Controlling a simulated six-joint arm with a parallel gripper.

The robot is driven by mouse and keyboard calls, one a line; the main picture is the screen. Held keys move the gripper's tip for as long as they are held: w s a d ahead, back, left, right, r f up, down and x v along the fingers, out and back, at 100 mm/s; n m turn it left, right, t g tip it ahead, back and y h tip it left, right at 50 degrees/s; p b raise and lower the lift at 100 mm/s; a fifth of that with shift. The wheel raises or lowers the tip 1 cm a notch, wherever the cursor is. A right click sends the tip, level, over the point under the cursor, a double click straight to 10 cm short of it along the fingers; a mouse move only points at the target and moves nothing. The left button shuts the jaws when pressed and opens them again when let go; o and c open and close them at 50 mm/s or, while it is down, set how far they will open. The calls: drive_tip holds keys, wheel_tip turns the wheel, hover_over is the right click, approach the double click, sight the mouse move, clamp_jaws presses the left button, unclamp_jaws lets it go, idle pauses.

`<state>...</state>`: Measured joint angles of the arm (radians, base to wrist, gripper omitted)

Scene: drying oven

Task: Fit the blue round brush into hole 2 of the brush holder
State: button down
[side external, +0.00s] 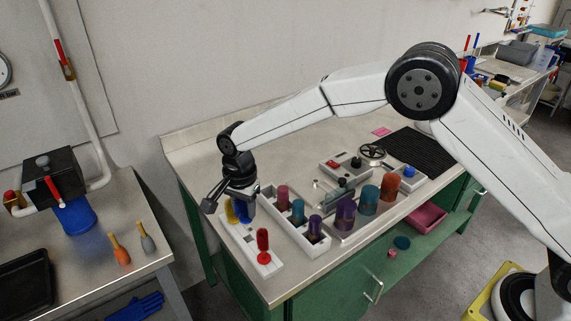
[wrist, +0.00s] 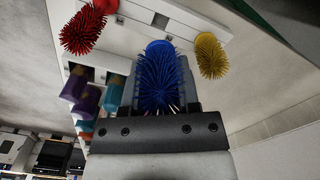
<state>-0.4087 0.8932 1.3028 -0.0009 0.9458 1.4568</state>
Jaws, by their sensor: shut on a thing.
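The blue round brush (wrist: 160,78) is between my gripper's fingers (wrist: 164,62), which are shut on it, bristles toward the wrist camera. In the side external view the blue brush (side external: 249,211) shows partly at my gripper (side external: 232,203), low over the far part of the white brush holder (side external: 246,249). The holder also shows in the wrist view (wrist: 134,13), with a dark square hole visible. A red brush (side external: 263,240) stands at its near end; a yellow brush (side external: 232,213) is at the far end. Whether the blue brush's lower end is in a hole is hidden.
A white compartment rack (side external: 308,246) with pink, teal and purple items stands close right of the holder. Larger purple, teal and orange containers (side external: 367,200) stand farther right. The bench's left edge is near the holder. A black ribbed mat (side external: 413,150) lies at the back.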

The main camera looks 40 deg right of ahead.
sight(246, 220)
drive_tip(key=shift+f, duration=2.05)
drive_tip(key=shift+f, duration=1.35)
idle(0.5)
drive_tip(key=shift+c, duration=1.3)
unclamp_jaws()
drive_tip(key=shift+r, duration=3.9)
